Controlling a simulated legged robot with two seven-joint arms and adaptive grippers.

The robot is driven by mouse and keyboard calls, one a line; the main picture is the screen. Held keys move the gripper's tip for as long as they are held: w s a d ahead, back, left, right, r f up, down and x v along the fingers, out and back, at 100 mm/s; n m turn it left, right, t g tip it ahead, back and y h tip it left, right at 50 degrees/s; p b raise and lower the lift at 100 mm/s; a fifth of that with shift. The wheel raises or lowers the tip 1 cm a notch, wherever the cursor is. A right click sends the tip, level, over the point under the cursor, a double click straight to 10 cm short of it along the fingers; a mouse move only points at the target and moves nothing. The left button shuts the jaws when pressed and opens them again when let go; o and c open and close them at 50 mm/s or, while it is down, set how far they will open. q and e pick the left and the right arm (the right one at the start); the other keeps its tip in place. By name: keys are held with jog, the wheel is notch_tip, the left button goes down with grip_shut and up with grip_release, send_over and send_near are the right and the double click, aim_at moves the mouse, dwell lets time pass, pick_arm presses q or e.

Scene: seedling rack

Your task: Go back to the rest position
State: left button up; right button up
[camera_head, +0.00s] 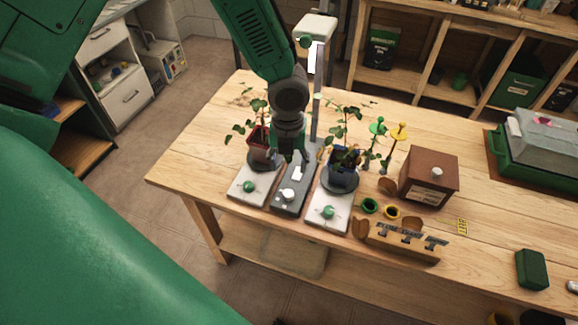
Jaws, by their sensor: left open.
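My left gripper (291,152) hangs from the green arm above the dark middle base (292,190) of the seedling rack. It is open, pointing down, between two potted seedlings. A red pot (258,142) with a seedling stands on the left white base (250,184). A blue pot (342,170) with a seedling stands on the right white base (328,207). I cannot tell whether the gripper touches anything. My right gripper is not in view.
The wooden table (200,160) is clear at its left end. A brown box (429,176), small green and yellow rings, and a wooden tool holder (402,243) stand right of the rack. A green-grey case (535,150) is at far right. A post with a white head (316,28) rises behind.

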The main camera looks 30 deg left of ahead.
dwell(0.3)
pick_arm(q)
jog(key=s+d+f+n+b, duration=0.1)
jog(key=s+f, duration=0.1)
jog(key=s+d+f+n+h+b, duration=0.1)
jog(key=s+f+n, duration=0.1)
jog(key=s+f+n+b, duration=0.1)
jog(key=f, duration=0.2)
jog(key=shift+s+d+n+g, duration=0.3)
jog(key=shift+s+d+g, duration=0.1)
jog(key=s+d+f+n+h+b, duration=0.1)
jog(key=s+f+n+b, duration=0.8)
jog(key=s+f+n, duration=0.55)
jog(key=s+a+f+n+t+y+b, duration=0.1)
jog(key=s+a+f+n+y+b, duration=0.1)
jog(key=n, duration=0.8)
notch_tip(320, 180, down, 2)
jog(key=s+a+b, duration=0.1)
jog(key=a, duration=0.1)
jog(key=shift+a+f, duration=0.2)
jog(key=shift+a, duration=0.15)
jog(key=shift+n, duration=0.25)
